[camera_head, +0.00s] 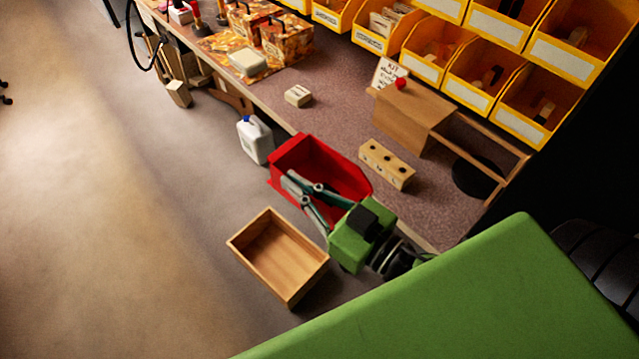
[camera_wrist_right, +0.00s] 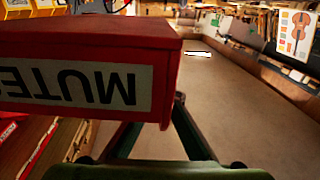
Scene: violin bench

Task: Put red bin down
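The red bin (camera_head: 322,165) is at the front edge of the bench in the head view, overlapping the edge in the picture. I cannot tell whether it touches the bench top. Its inside looks empty where it shows. In the right wrist view the bin (camera_wrist_right: 90,45) fills the upper left, with a white label reading "MUTES" upside down. My right gripper (camera_head: 304,187) is at the bin's near side, with its fingers closed about the lower tip of a bin wall. The fingertips are partly hidden by the bin. My left gripper is out of view.
A wooden block with dark holes (camera_head: 387,165) and a wooden stand (camera_head: 412,117) are right of the bin on the bench (camera_head: 335,95). An open wooden box (camera_head: 283,250) is below the bench edge, near a white jug (camera_head: 255,141). Yellow bins (camera_head: 425,72) line the back.

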